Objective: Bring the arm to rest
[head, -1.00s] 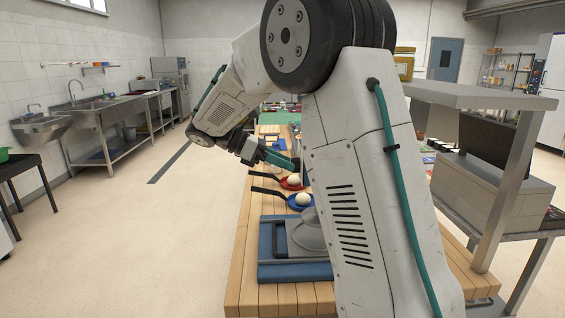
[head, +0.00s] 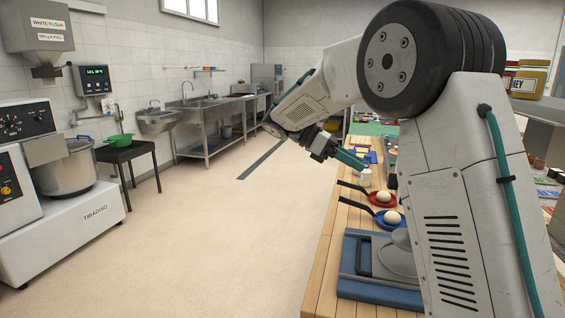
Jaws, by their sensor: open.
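My arm rises large on the right side of the head view and bends over to the left. My gripper (head: 350,158) hangs off the end of it, above the left edge of the wooden table (head: 325,262). Its green fingers point right and slightly down, and it is open. I see nothing between the fingers. Part of the table is hidden behind my arm.
A red pan (head: 375,200) and a blue pan (head: 383,223), each with a pale ball, lie below my gripper near a white mug (head: 366,178). The floor between is clear.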

